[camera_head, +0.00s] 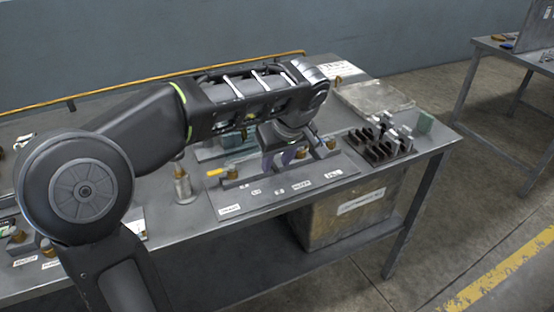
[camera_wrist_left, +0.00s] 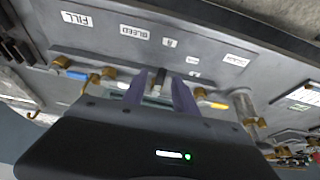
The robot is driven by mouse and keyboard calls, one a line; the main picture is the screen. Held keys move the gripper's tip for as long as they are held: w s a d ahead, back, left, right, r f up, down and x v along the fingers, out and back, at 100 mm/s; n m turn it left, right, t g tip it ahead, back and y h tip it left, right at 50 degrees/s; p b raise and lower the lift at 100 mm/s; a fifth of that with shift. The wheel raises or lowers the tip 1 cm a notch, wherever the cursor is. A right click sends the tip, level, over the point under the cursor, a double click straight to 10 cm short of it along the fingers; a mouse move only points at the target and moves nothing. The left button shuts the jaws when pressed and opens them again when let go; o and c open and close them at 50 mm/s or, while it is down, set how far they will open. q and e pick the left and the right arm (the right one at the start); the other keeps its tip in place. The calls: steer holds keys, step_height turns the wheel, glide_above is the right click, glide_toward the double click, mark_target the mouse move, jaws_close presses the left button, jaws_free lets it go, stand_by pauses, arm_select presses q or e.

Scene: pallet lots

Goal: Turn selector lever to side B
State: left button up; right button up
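A grey manifold panel (camera_head: 235,200) with label plates lies on the bench, and it fills the upper part of the left wrist view (camera_wrist_left: 110,45). The selector lever (camera_wrist_left: 158,82) appears as a short dark upright piece near the panel's middle. My left gripper (camera_head: 283,160) points down over the panel. Its purple fingers (camera_wrist_left: 160,85) stand apart on either side of the lever, with visible gaps. The lever's base and any contact are hard to make out. In the head view my gripper hides the lever. The small middle labels are too blurred to read. My right gripper is not in view.
Brass valves flank the lever, one with a blue handle (camera_wrist_left: 74,75) and one with a yellow handle (camera_head: 215,172). A metal cylinder (camera_head: 182,185) stands left of the panel. A dark slotted rack (camera_head: 370,148) is at right. A box (camera_head: 345,215) sits below the bench.

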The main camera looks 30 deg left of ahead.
arm_select(q)
steer(key=p+v, duration=0.2)
steer(key=v, duration=0.5)
steer(key=shift+r, duration=0.4)
steer(key=shift+s+d, duration=0.1)
